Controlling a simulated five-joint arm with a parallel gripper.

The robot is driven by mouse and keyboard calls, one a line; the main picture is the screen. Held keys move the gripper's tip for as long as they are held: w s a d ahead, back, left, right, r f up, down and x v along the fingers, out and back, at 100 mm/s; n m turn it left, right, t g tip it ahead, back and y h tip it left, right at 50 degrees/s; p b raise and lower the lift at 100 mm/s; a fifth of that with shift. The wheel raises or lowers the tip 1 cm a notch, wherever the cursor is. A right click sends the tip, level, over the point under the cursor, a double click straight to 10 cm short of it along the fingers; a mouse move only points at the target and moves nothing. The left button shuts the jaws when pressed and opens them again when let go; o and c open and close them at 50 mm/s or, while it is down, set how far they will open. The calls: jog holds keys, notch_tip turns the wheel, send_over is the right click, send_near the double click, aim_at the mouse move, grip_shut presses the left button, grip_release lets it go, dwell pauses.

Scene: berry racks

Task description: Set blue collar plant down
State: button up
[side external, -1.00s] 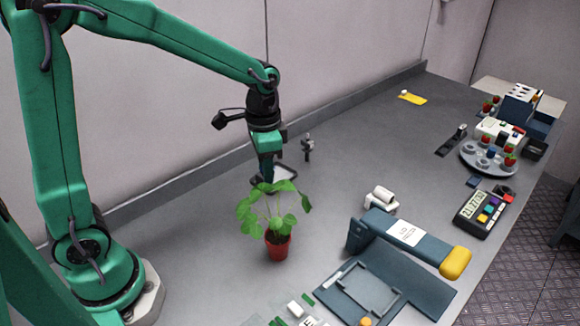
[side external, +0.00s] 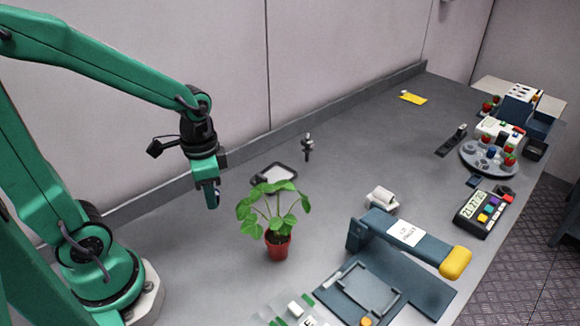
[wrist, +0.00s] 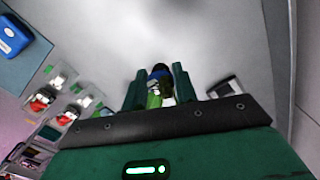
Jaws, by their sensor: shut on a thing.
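My gripper (side external: 211,197) hangs above the table, left of the potted plant and clear of it. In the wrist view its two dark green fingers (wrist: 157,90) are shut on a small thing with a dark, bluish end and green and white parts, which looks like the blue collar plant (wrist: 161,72). Its lower part is hidden by my gripper, and it can hardly be made out in the side view. A leafy green plant in a red pot (side external: 277,246) stands upright on the table; no blue collar shows on it.
A dark-rimmed tray (side external: 273,178) lies behind the potted plant, with a small dark upright fixture (side external: 308,147) beside it. A blue-grey press with a yellow handle (side external: 456,262) stands at the front right. A round grey rack (side external: 489,159) with berries is far right.

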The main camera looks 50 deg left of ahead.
jog(key=a+f, duration=0.2)
jog(key=a, duration=0.1)
jog(key=a+f, duration=0.2)
jog(key=a, duration=0.2)
jog(key=w+a+f, duration=0.1)
jog(key=a+f, duration=0.2)
jog(key=a, duration=0.1)
jog(key=shift+a, duration=0.25)
jog(key=shift+f, duration=1.95)
jog(key=shift+f, duration=0.15)
jog(key=o, duration=0.9)
jog(key=shift+o, duration=0.2)
jog(key=shift+r, duration=0.2)
notch_tip(320, 180, up, 12)
